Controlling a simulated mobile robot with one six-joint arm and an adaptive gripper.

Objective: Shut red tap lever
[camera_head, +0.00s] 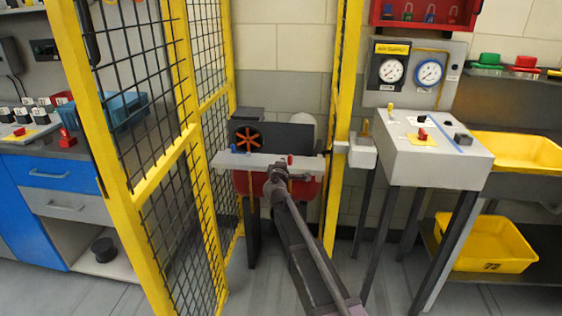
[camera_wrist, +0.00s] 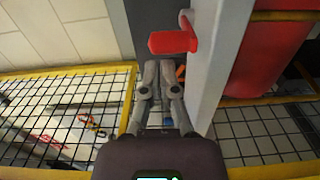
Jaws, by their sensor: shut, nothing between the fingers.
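The red tap lever (camera_wrist: 172,42) juts out from the edge of a light grey panel (camera_wrist: 218,60) in the wrist view. In the head view it is a small red spot (camera_head: 290,160) on the light grey bar (camera_head: 250,161) in front of the red tank (camera_head: 309,187). My gripper (camera_wrist: 158,68) is shut and empty, its fingertips just below the lever in the wrist view. A small gap shows between them in that picture. In the head view my gripper (camera_head: 276,172) is at the bar, just left of the lever.
A blue tap (camera_head: 234,148) sits left on the same bar. Yellow-framed mesh fencing (camera_head: 160,170) stands to the left, and a yellow post (camera_head: 343,120) to the right. A grey cabinet with a gauge panel (camera_head: 411,75) stands beyond that post. An orange handwheel (camera_head: 247,138) is behind the bar.

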